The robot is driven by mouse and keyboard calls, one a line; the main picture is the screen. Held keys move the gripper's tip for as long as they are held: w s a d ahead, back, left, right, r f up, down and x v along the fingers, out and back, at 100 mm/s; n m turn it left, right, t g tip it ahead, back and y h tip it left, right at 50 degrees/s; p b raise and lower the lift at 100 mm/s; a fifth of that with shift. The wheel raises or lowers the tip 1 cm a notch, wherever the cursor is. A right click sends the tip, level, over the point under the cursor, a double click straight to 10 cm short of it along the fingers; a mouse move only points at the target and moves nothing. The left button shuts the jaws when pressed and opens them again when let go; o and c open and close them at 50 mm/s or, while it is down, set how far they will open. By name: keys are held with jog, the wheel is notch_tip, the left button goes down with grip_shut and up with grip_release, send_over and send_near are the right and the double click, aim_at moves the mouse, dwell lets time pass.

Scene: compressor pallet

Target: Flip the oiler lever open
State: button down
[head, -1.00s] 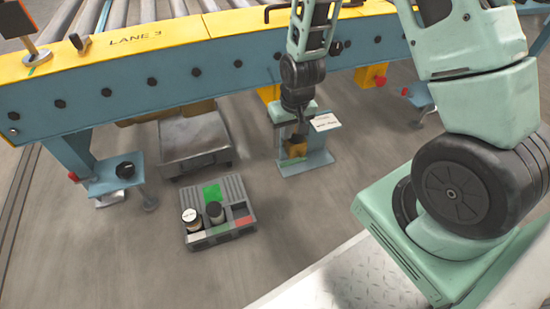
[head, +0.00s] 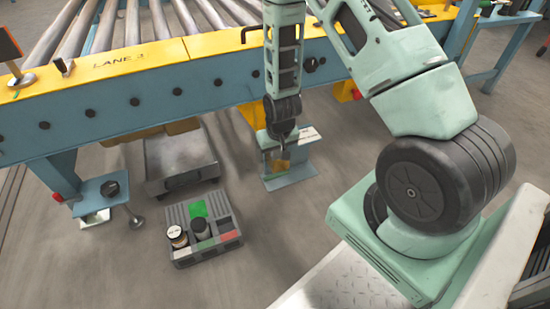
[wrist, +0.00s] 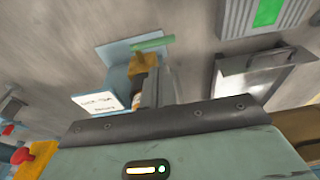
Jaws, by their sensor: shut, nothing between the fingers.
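The oiler is a small amber-yellow body (head: 281,165) on a blue stand (head: 291,178) below the conveyor. In the wrist view its yellow part (wrist: 143,65) carries a green bar (wrist: 152,43), which looks like the lever and sticks out sideways above the blue stand (wrist: 118,50). A white label plate (wrist: 98,101) is beside it. My gripper (head: 281,148) points down just above the oiler. In the wrist view my gripper (wrist: 155,88) is shut and empty, close beside the yellow part. Whether it touches the oiler cannot be told. The lever is not clear in the head view.
The yellow-and-blue conveyor frame (head: 150,95) stands behind and above the oiler. A grey tray (head: 237,235) with two jars is on the floor at front left, and a grey cart (head: 180,165) is behind it. Floor is clear in front of the stand.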

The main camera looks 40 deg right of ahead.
aim_at(271, 178)
jog(key=f+b, duration=0.2)
jog(key=f, duration=0.1)
jog(key=w+f+b, duration=0.1)
jog(key=f+b, duration=0.1)
jog(key=f, duration=0.2)
jog(key=w+f+b, duration=0.1)
jog(key=f+b, duration=0.2)
jog(key=f, duration=0.1)
jog(key=shift+d+f, duration=0.1)
jog(key=shift+d, duration=0.25)
jog(key=shift+w+a+p, duration=0.1)
jog(key=shift+a+p, duration=0.05)
jog(key=shift+p, duration=0.15)
